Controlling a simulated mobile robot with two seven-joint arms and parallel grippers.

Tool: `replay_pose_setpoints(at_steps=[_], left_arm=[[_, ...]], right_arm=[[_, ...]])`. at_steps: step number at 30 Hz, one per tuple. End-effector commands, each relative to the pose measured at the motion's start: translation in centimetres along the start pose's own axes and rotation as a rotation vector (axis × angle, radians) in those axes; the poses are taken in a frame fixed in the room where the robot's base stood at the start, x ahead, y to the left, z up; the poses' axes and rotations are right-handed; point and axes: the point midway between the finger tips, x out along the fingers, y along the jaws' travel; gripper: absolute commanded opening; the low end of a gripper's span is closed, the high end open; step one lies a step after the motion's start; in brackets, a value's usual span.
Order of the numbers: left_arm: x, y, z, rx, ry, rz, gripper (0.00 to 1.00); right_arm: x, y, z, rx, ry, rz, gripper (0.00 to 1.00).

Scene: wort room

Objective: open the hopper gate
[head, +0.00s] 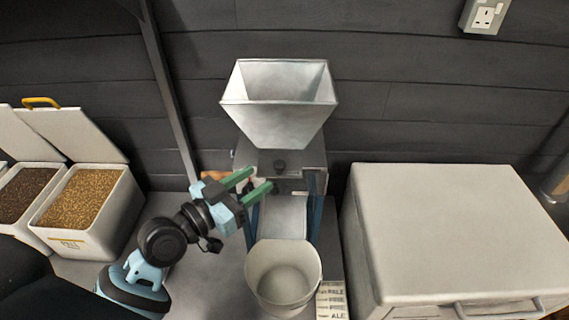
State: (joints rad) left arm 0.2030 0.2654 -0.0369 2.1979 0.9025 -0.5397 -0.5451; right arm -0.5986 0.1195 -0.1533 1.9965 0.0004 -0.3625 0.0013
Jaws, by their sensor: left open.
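A pale metal hopper (278,125) stands upright at the centre, wide at the top, on a grey mill body (310,155). A small dark knob (280,166) shows on the body below the hopper. I cannot tell for sure which part is the gate. A pale chute (283,216) slopes down below, between dark blue legs. My left gripper (260,178) has green fingers, is open and empty, and is in front of the mill body, just below and left of the knob. It hides part of the mill front. My right gripper is not in view.
A white bucket (257,276) stands under the chute, with a printed ALE sheet (331,301) beside it. Open grain bins (104,231) stand at left, a large white chest (450,235) at right. An orange-brown piece (213,175) shows behind my gripper. A slanted post (167,80) rises at left.

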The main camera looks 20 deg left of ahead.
Motion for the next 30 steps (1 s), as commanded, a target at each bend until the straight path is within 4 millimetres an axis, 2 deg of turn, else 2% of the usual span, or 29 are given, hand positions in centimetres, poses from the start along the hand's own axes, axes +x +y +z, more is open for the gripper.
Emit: replay_pose_setpoints(at_steps=[5,18,24,30], left_arm=[[0.9,-0.1,-0.1,-0.002,0.002,-0.001,0.43],[6.8,0.0,-0.1,-0.001,0.001,-0.001,0.43],[7.8,0.0,0.0,0.000,-0.001,0.000,0.43],[7.8,0.0,0.1,0.000,-0.001,0.000,0.43]], right_arm=[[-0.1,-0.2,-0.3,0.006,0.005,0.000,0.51],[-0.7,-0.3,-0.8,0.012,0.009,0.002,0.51],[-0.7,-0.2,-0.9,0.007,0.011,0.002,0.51],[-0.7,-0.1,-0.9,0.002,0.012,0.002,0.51]])
